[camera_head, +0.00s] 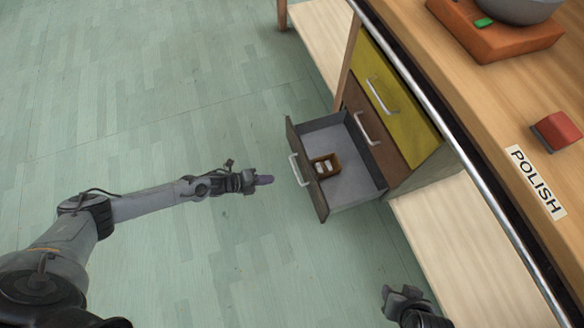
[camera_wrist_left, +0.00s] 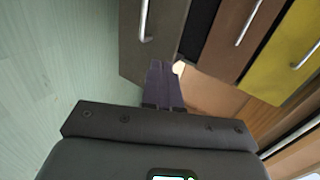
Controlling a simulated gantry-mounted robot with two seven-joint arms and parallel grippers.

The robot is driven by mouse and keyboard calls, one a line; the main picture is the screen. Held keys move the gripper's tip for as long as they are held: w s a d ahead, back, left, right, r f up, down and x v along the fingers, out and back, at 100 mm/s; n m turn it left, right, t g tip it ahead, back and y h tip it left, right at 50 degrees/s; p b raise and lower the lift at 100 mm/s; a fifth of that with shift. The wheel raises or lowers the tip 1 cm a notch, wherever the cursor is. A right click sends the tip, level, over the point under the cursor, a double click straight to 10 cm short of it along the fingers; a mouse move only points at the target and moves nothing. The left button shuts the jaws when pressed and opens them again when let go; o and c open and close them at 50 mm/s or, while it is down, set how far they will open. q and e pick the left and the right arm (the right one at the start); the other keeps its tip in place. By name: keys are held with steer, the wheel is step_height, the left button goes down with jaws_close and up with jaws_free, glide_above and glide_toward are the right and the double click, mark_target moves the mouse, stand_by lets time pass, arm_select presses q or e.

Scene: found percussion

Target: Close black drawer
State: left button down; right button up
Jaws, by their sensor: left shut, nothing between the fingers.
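The black drawer (camera_head: 311,180) is the lowest one in the cabinet and stands pulled out, its inside showing from above. Its dark front has a pale bar handle (camera_head: 299,169). The front also shows in the left wrist view (camera_wrist_left: 157,48). A small brown box with pale pieces (camera_head: 326,166) lies inside the drawer. My left gripper (camera_head: 264,180) is shut and empty, just left of the drawer front, pointing toward it. Its closed fingers (camera_wrist_left: 163,84) show in the left wrist view; contact with the front cannot be told. My right gripper (camera_head: 405,296) is at the bottom, its finger state unclear.
Above the black drawer, a brown drawer (camera_head: 372,128) and a yellow drawer (camera_head: 397,90) are closed, each with a protruding handle. The wooden worktop (camera_head: 465,95) overhangs with a metal edge. It bears a red block (camera_head: 557,130) and a POLISH label (camera_head: 536,181). Floor left of the drawer is clear.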

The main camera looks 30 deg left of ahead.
arm_select(q)
steer(key=b, duration=0.7)
glide_toward(308, 173)
steer(key=w+d+f, duration=0.1)
steer(key=f, duration=0.1)
steer(key=w+d+f, duration=0.1)
steer(key=shift+w+d+f, duration=0.3)
steer(key=shift+d+f, duration=0.05)
steer(key=shift+f, duration=0.05)
steer(key=shift+w+d+r+b, duration=0.15)
steer(key=shift+w+d+b, duration=0.35)
steer(key=shift+w, duration=0.2)
steer(key=shift+d, duration=0.1)
steer(key=shift+s, duration=0.1)
